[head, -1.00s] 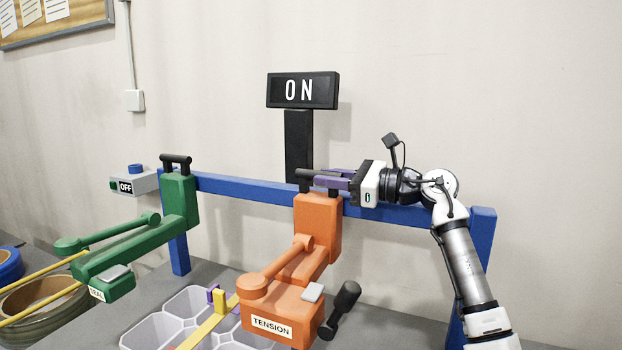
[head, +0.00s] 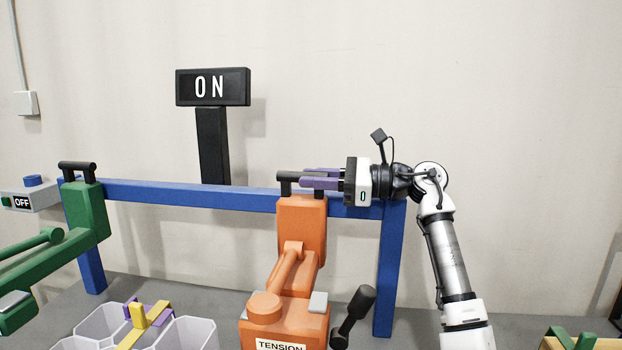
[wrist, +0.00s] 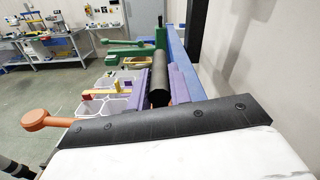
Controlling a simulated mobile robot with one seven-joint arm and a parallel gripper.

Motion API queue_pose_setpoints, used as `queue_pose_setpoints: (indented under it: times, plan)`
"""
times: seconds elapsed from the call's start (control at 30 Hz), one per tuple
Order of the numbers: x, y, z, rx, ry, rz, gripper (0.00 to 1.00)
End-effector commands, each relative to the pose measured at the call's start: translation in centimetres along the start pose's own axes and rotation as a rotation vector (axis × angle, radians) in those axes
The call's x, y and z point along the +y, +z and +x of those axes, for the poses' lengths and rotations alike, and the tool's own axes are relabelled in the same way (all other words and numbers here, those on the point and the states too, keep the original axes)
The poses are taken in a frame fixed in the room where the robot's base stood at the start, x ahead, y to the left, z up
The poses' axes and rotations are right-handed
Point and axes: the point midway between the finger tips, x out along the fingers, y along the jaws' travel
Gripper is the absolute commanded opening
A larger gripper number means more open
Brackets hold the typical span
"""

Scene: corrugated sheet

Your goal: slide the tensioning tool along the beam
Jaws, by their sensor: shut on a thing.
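The orange tensioning tool (head: 302,225), labelled TENSION, hangs on the blue beam (head: 190,194), near the beam's right post. Its black handle bar (head: 287,176) is on top. My gripper (head: 306,178) reaches in from the right, its purple fingers shut on the handle bar. In the wrist view the black handle (wrist: 160,82) lies between the two purple fingers. The tool's lower front is cut off by the bottom edge of the head view.
A green tool (head: 85,215) hangs at the beam's left end, beside an OFF box (head: 22,201). A black ON sign (head: 212,87) stands behind the beam. White bins (head: 187,332) with yellow and purple strips sit below. The beam between the tools is clear.

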Motion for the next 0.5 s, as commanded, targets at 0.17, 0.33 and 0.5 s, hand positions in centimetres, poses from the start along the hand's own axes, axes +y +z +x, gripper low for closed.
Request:
queue_pose_setpoints:
  times: [0.17, 0.33, 0.5]
  plan:
    - [0.00, -0.07, -0.36, 0.001, -0.003, 0.001, 0.29]
    - [0.00, -0.05, -0.24, 0.001, -0.002, 0.001, 0.41]
    - [0.00, -0.04, -0.19, 0.001, -0.001, 0.001, 0.41]
